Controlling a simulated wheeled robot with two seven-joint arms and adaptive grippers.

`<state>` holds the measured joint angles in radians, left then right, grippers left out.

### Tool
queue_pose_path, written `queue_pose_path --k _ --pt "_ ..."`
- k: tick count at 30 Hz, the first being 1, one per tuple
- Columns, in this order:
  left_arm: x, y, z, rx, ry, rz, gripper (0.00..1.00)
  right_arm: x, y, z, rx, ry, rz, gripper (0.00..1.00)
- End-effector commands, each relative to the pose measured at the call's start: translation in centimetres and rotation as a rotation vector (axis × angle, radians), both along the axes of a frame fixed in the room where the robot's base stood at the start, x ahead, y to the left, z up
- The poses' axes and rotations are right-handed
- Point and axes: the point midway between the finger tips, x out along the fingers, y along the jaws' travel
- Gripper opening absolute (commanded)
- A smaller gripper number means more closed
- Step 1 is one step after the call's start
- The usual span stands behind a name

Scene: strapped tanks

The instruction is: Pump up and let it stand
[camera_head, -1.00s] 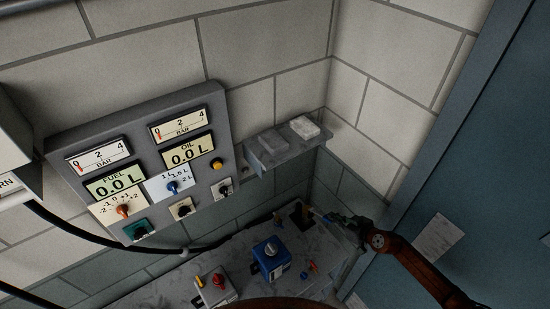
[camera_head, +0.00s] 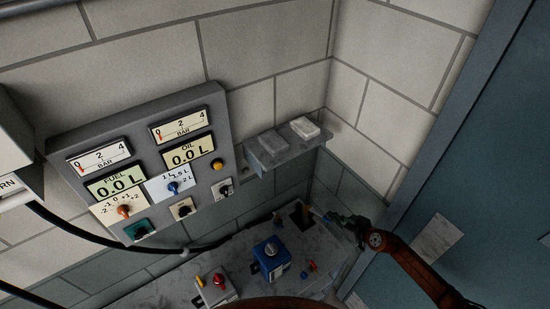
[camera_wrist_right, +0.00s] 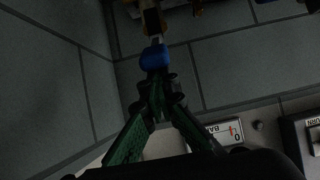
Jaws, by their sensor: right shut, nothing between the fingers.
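My right gripper (camera_head: 334,217) reaches in from the right, low in the corner, close to a slotted fitting with a yellowish upright lever (camera_head: 304,213) on the bench. In the right wrist view my right gripper (camera_wrist_right: 156,82) has its fingers together and empty. A blue knob (camera_wrist_right: 154,57) on a pale handle lies just beyond the fingertips; I cannot tell whether they touch. The grey panel (camera_head: 222,128) has two BAR gauges, the left (camera_head: 98,157) and right (camera_head: 179,125), with red needles near 0. The FUEL display (camera_head: 115,182) and OIL display (camera_head: 190,152) read 0.0 L.
A blue box with a knob (camera_head: 271,261) and a box with red and yellow knobs (camera_head: 216,287) stand on the bench. A small shelf (camera_head: 283,149) holds two blocks. A black hose (camera_head: 110,242) runs below the panel. A blue-grey door (camera_head: 492,180) is at right.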

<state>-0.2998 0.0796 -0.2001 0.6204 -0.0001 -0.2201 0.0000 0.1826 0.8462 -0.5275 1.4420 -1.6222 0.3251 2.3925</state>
Motion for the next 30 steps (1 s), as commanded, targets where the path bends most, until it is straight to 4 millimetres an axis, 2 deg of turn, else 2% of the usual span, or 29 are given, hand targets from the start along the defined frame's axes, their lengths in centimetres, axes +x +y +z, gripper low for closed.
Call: queue_pose_path --k 17,30 --pt "0.0 0.0 0.0 0.000 0.000 0.000 0.40 0.0 0.0 -0.1 0.000 0.000 0.000 0.00" --pt "0.0 0.0 -0.9 0.000 0.001 0.000 0.40 -0.6 -0.3 -1.7 0.001 0.002 0.000 0.00"
